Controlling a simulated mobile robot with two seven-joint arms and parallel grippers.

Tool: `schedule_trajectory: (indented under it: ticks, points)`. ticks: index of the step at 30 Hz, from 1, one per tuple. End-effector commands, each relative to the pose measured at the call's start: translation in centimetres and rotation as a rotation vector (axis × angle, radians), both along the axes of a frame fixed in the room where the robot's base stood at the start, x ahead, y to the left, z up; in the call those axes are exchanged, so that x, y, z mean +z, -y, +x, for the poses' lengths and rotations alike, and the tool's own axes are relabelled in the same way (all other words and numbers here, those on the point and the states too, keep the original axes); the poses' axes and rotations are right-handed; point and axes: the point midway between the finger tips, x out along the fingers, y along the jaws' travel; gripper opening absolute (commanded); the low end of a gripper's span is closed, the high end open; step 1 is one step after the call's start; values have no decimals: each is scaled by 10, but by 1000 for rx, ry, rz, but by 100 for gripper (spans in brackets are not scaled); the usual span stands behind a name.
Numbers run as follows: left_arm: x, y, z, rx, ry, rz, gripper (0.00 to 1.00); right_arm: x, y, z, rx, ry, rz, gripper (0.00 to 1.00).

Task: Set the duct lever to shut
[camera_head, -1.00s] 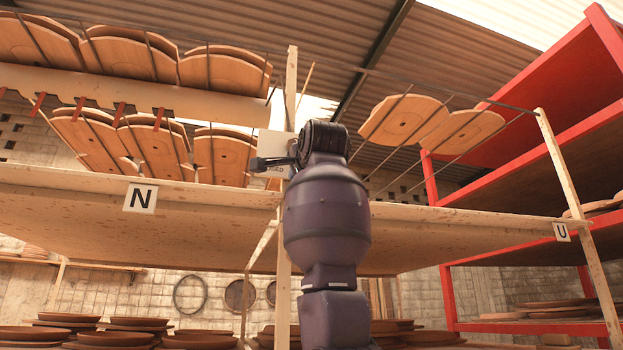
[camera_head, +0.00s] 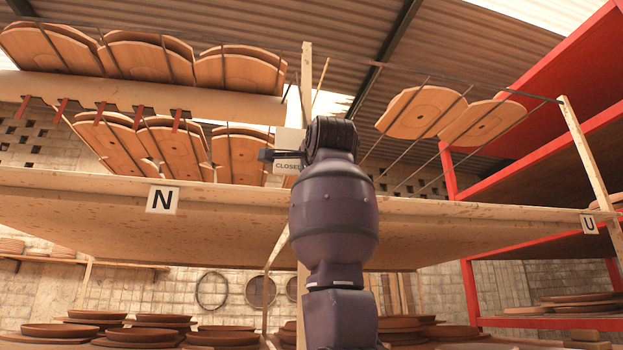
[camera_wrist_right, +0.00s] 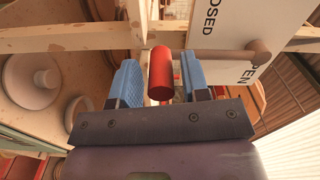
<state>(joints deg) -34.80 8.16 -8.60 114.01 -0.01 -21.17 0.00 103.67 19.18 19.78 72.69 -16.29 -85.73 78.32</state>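The duct lever has a red cylindrical grip (camera_wrist_right: 160,75) on a tan rod that runs right to a round pivot (camera_wrist_right: 261,52) on a white panel. The white panel (camera_wrist_right: 225,22) carries the words CLOSED and OPEN, partly cut off. My right gripper (camera_wrist_right: 160,88) is open, with one blue finger on each side of the red grip and small gaps visible. In the head view, my right arm rises through the middle and its gripper (camera_head: 270,156) is in front of the white panel (camera_head: 289,140), where CLOSED is readable. The lever is hidden there. My left gripper is out of view.
A wooden shelf board (camera_head: 90,205) with signs N (camera_head: 162,200) and U (camera_head: 589,224) crosses the head view close by my arm. A wooden post (camera_head: 306,75) stands behind the arm. Red shelving (camera_head: 560,70) is at the right.

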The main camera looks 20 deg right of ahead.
Motion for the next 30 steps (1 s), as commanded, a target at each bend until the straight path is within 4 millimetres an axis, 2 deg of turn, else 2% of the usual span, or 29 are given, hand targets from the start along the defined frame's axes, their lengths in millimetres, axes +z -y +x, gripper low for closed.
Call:
schedule_trajectory:
  ticks: [9, 14, 24, 30]
  points:
    - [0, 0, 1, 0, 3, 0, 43, 0, 0, -1, 0, 1, -1, 51]
    - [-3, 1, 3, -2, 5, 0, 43, 0, -3, -10, 1, 3, -1, 51]
    - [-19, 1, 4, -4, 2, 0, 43, -1, -17, -67, 2, 4, 0, 51]
    - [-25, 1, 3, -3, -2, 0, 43, 0, -23, -94, 0, 2, 0, 51]
